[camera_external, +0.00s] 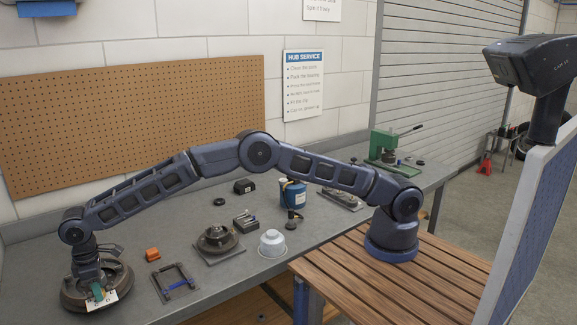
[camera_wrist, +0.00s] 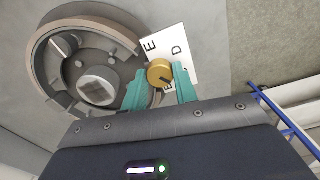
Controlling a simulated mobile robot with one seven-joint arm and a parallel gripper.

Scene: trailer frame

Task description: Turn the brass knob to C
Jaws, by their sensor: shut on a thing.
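The brass knob (camera_wrist: 159,72) is round and gold, with a dark mark on its lower right. It sits at a white card (camera_wrist: 178,45) with the letters E and D readable; another letter beside the knob is partly covered, and no C can be read. My gripper (camera_wrist: 161,80) has teal fingers on either side of the knob and is shut on it. In the external view my gripper (camera_external: 99,289) points down at the round drum (camera_external: 73,299) at the bench's left end. The card (camera_external: 108,299) shows there, but the knob is hidden.
An orange block (camera_external: 152,254) and a dark frame tool with a blue handle (camera_external: 181,284) lie right of the drum. A hub on a plate (camera_external: 218,240), a white cup (camera_external: 272,243) and a blue canister (camera_external: 293,193) stand further right. Bare bench lies behind the drum.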

